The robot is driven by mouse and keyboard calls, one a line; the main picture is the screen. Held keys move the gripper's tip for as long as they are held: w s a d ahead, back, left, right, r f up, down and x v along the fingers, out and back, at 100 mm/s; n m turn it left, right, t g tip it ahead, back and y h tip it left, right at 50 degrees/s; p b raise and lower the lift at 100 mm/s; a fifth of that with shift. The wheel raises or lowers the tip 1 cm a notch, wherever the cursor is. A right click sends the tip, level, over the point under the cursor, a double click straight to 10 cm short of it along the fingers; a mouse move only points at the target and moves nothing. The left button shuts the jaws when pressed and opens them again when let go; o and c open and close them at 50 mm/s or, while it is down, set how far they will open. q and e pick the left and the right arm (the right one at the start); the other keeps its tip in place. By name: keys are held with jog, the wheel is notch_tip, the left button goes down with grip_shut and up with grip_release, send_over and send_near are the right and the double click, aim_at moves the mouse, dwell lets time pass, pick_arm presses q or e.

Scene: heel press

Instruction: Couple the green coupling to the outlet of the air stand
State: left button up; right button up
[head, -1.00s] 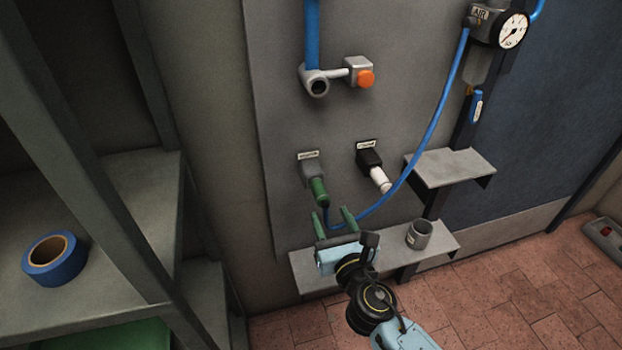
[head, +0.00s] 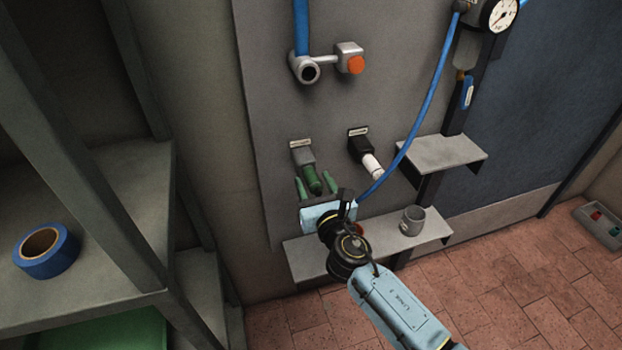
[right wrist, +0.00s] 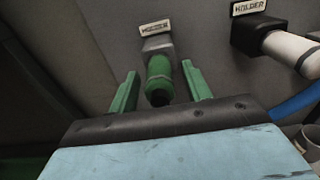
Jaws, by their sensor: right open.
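The green coupling (head: 313,180) hangs from a grey holder (head: 302,156) on the wall panel, tilted down toward me. The AIR gauge (head: 503,14) is at top right. My left gripper is not in view.
A white coupling hangs in a black holder (head: 359,145) close to the right. A blue hose (head: 424,115) curves down behind my gripper. A lower shelf (head: 390,253) holds a grey cup (head: 412,221); another shelf (head: 447,154) is above. Blue tape (head: 45,251) lies on the left rack.

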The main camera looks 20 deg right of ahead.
jog(key=shift+w+a, duration=0.1)
jog(key=shift+w, duration=0.85)
dwell(0.6)
grip_shut()
jog(key=shift+s, duration=0.1)
jog(key=shift+s+p, duration=0.35)
jog(key=shift+s, duration=2.6)
